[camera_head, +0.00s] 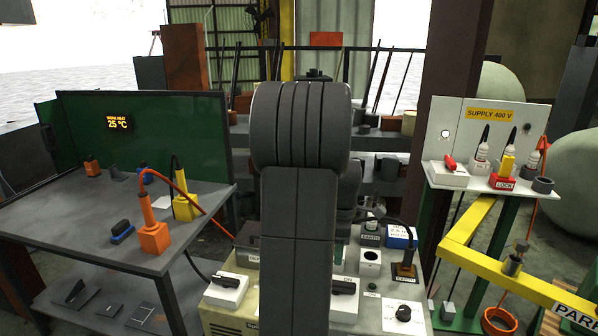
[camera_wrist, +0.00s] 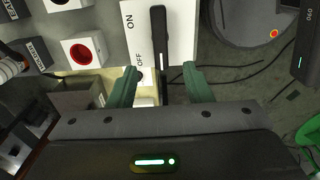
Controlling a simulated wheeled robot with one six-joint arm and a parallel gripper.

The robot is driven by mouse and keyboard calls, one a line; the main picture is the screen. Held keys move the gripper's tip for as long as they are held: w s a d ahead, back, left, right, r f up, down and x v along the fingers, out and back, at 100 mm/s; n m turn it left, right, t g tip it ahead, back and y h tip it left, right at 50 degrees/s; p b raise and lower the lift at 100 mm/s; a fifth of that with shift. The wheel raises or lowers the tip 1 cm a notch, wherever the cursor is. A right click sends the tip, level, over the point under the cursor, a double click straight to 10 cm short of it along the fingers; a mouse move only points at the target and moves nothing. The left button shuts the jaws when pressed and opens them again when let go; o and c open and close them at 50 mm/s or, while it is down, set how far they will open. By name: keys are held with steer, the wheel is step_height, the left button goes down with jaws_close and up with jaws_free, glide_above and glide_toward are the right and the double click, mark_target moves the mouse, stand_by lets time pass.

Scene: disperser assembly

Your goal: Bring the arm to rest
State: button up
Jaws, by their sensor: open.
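My gripper (camera_wrist: 160,85) shows in the wrist view with its two green fingers apart and nothing held between them. In that view a white switch box (camera_wrist: 183,25) marked ON and OFF lies just beyond the fingertips. Its black lever (camera_wrist: 158,40) stands in line with the gap between the fingers; I cannot tell whether they touch. In the head view my arm stands upright in the middle and hides the gripper and part of the machine behind it.
At left is a grey table (camera_head: 75,230) with orange and yellow plug blocks and a green screen panel (camera_head: 160,135) reading 25 °C. At right stand a SUPPLY 400 V panel (camera_head: 460,125) and a yellow rail (camera_head: 475,265). A beige machine (camera_head: 235,318) with switches stands in front.

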step_height(320, 180, down, 12)
steer(key=shift+r, duration=0.2)
stand_by(0.4)
